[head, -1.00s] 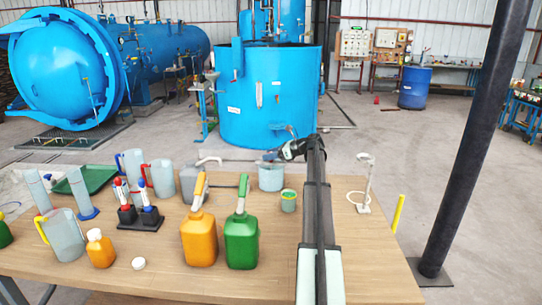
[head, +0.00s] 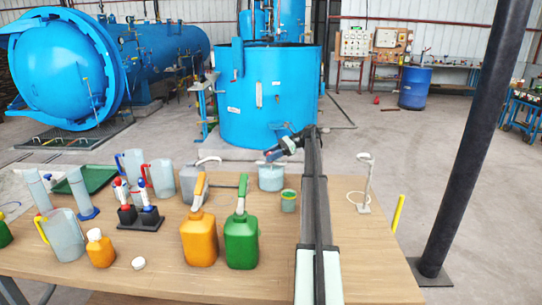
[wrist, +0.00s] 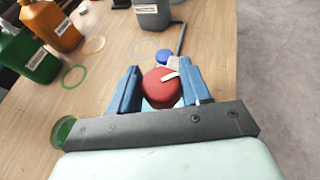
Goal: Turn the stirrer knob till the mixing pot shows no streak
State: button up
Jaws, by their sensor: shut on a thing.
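The mixing pot (head: 271,179) is a pale, see-through vessel near the table's far edge in the head view. Its contents are too small to read for any streak. The stirrer knob (wrist: 160,88) is round and red with a white mark, seen from above in the wrist view. My gripper (wrist: 160,72) has its blue fingers on either side of the knob, shut on it. In the head view my gripper (head: 274,154) is over the pot and hides the knob. The pot is mostly hidden beneath the knob and gripper in the wrist view.
A small green-topped cup (head: 288,201) stands just in front of the pot. Orange (head: 199,235) and green (head: 241,238) jugs stand to the left, a grey jug (head: 189,182) behind them. A white stand (head: 364,185) is at right.

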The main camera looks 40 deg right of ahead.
dwell(0.4)
jog(key=o, duration=1)
jog(key=shift+c, duration=0.2)
jog(key=shift+r, duration=0.15)
notch_tip(320, 180, up, 10)
jog(key=shift+f, duration=0.15)
